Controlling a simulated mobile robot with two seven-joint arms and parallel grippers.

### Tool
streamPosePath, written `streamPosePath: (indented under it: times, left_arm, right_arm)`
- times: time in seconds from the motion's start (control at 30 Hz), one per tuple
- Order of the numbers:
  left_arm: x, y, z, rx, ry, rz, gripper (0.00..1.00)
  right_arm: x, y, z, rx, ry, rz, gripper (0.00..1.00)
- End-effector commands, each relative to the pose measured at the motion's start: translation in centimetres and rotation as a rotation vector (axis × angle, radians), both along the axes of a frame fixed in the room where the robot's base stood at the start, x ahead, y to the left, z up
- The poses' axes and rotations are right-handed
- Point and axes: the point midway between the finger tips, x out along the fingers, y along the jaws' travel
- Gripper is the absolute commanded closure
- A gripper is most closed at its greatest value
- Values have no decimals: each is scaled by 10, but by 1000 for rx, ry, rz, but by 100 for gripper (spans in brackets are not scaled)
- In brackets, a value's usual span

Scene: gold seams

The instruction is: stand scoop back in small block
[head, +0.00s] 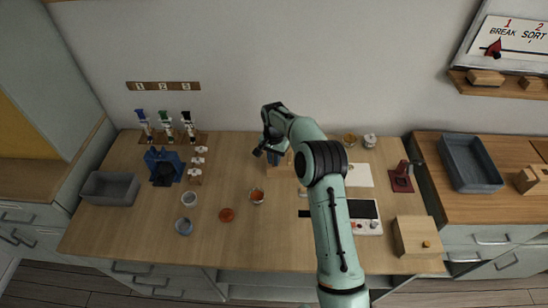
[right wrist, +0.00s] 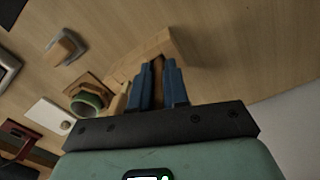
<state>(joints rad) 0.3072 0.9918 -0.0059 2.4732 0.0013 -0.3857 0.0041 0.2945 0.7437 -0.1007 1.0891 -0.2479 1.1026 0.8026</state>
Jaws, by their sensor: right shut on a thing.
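My right gripper (head: 274,158) reaches down at the back middle of the table, in front of the wall. In the right wrist view its two blue fingers (right wrist: 158,84) are shut on a narrow brown piece (right wrist: 157,72), which looks like the scoop's handle. The rest of the scoop is hidden. A small light wood block (head: 280,171) lies right below the gripper, partly covered by my arm; it also shows just beyond the fingertips in the right wrist view (right wrist: 151,50). I cannot tell whether the scoop is seated in the block. My left gripper is not in view.
My right arm crosses the table's right half. A grey bin (head: 110,188) is far left.

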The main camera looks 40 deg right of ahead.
Motion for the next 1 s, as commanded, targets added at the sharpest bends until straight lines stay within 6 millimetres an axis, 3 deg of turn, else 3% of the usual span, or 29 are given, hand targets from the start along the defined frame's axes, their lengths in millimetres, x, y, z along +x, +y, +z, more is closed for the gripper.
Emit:
streamPosePath:
  times: [0.4, 0.43, 0.5, 0.53, 1.0]
  left_arm:
    - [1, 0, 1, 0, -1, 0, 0]
    - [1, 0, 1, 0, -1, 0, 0]
    - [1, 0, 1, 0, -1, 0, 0]
    - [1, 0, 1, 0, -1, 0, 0]
    - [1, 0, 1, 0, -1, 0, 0]
  right_arm:
    - [0, 0, -1, 0, 0, 0, 100]
    - [0, 0, -1, 0, 0, 0, 82]
    - [0, 0, -1, 0, 0, 0, 59]
    - [0, 0, -1, 0, 0, 0, 55]
    - [0, 0, -1, 0, 0, 0, 55]
